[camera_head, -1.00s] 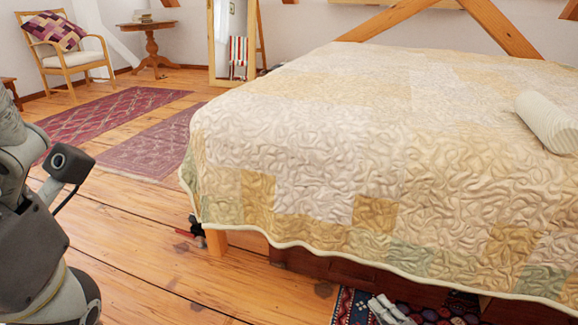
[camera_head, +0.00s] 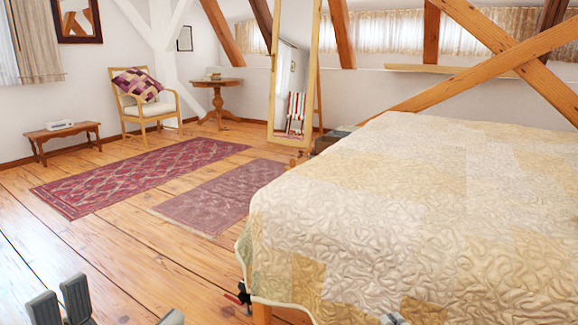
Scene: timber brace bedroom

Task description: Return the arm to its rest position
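My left gripper (camera_head: 116,309) shows at the bottom left edge, with grey fingertips pointing up. Two fingertips stand close together and a third is well apart to their right, so it looks open. Nothing shows between them. The wrist and the rest of my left arm are below the picture. Of my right gripper (camera_head: 392,320) only a small grey tip shows at the bottom edge, in front of the quilted bed. Its fingers are hidden, so its opening cannot be told.
The bed (camera_head: 390,210) fills the right. A small red and black thing (camera_head: 240,295) is at its near left corner. Rugs (camera_head: 140,180) lie on the open wooden floor. A bench (camera_head: 62,137), chair (camera_head: 145,105), round table (camera_head: 217,85) and standing mirror (camera_head: 293,80) are farther back.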

